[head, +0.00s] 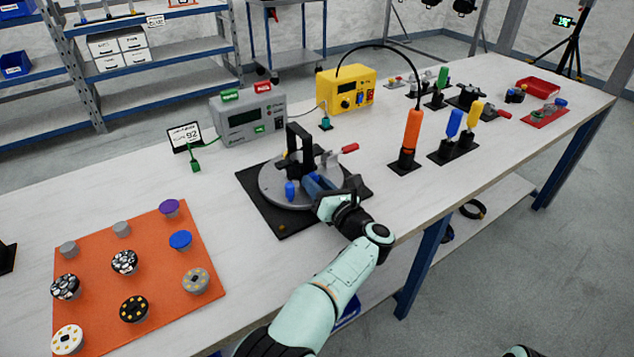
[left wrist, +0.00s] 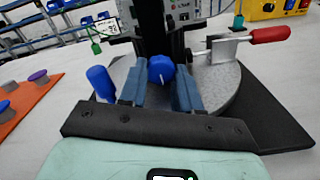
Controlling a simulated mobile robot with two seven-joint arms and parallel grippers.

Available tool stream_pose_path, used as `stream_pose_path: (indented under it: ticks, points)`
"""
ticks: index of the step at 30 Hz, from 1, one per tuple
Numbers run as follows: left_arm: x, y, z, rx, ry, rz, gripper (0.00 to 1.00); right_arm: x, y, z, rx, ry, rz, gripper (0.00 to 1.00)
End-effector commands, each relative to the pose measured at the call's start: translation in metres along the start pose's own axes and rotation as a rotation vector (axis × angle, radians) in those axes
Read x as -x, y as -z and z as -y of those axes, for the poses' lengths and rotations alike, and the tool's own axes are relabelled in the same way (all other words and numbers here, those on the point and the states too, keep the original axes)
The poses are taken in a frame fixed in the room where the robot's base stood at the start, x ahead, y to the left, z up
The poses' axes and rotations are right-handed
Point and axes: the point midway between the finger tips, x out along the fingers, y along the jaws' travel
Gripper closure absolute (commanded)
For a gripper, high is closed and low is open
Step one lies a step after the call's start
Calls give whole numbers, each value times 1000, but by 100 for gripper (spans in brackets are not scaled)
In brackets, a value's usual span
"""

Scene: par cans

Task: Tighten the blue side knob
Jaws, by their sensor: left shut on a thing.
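The blue side knob (left wrist: 161,69), with a white line on its face, sits low on the black upright (left wrist: 152,28) of a fixture. My left gripper (left wrist: 160,82) has its two blue-grey fingers on either side of the knob and is shut on it. In the head view my left gripper (head: 314,184) reaches in over the front of the round grey plate (head: 270,187), and the knob is hidden there. A separate blue peg (head: 290,191) stands on the plate to the left of the fingers; it also shows in the left wrist view (left wrist: 101,83). My right gripper is out of view.
A red-handled clamp (head: 349,148) stands at the plate's right rear. The plate rests on a black mat (head: 258,203). A grey meter box (head: 246,118) is behind, an orange-handled tool (head: 411,132) to the right, and an orange board (head: 212,263) with several knobs to the left.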

Motion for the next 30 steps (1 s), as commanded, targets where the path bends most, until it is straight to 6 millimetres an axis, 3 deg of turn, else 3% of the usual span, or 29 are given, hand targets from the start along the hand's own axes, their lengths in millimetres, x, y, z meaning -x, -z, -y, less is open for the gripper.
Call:
stream_pose_path:
  ticks: [8, 9, 11, 24, 30]
  points:
    - [1, -1, 0, -2, 1, 3, 98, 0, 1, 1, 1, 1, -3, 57]
    - [1, -2, 0, -1, 1, 3, 58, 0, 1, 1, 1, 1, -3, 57]
    - [1, -2, 0, -1, 1, 3, 41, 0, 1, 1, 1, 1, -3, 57]
    - [0, -1, 0, 8, 0, 4, 41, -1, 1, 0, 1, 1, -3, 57]
    - [1, -1, 1, 138, 0, 6, 41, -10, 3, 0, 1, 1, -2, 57]
